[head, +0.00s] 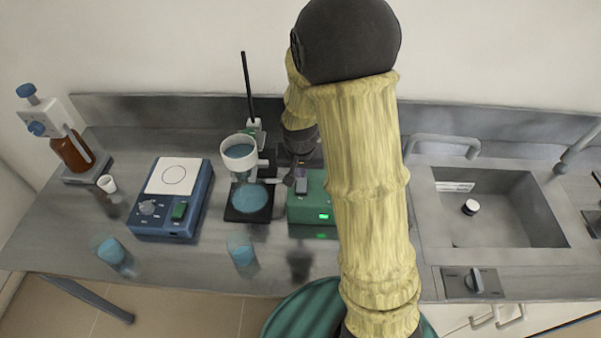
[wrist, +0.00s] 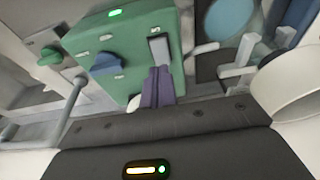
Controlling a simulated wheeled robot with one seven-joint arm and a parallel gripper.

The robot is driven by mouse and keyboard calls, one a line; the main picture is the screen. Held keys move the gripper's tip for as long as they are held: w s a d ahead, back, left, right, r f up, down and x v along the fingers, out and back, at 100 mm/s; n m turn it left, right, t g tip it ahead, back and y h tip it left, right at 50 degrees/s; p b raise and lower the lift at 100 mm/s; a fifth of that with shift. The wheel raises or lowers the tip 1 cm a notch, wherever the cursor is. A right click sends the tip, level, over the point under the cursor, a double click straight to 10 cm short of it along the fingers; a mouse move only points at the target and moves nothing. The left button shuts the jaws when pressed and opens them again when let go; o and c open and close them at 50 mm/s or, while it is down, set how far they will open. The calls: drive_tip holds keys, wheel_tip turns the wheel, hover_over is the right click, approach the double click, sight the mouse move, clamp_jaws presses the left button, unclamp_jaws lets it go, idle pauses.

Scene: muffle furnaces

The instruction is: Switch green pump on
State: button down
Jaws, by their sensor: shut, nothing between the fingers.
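The green pump (head: 306,208) stands on the steel bench, partly hidden behind my arm in the head view. A small green light (head: 324,216) glows on its front. In the wrist view the pump (wrist: 132,42) fills the upper middle, with the lit green light (wrist: 114,13), a blue knob (wrist: 107,63) and a grey rocker switch (wrist: 159,47). My gripper (wrist: 158,72) is shut and empty. Its purple fingertips are at the lower end of the switch; I cannot tell whether they touch it. In the head view my gripper (head: 301,186) is over the pump's top.
A filter stand with a white funnel (head: 239,147) is close left of the pump. A blue stirrer (head: 170,222), a brown bottle (head: 70,152) and beakers of blue liquid (head: 241,252) are farther left or in front. A sink (head: 500,205) is at the right.

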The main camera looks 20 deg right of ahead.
drive_tip(key=s+a+r+b, duration=0.1)
drive_tip(key=s+r, duration=0.2)
drive_tip(key=r, duration=0.3)
drive_tip(key=shift+s+r, duration=0.2)
drive_tip(key=shift+a, duration=0.1)
drive_tip(key=s+d+f+n, duration=0.1)
drive_tip(key=s+n, duration=0.2)
drive_tip(key=s, duration=0.7)
drive_tip(key=shift+s+d+n+y, duration=0.15)
drive_tip(key=shift+d+n+y, duration=0.15)
drive_tip(key=shift+y, duration=0.1)
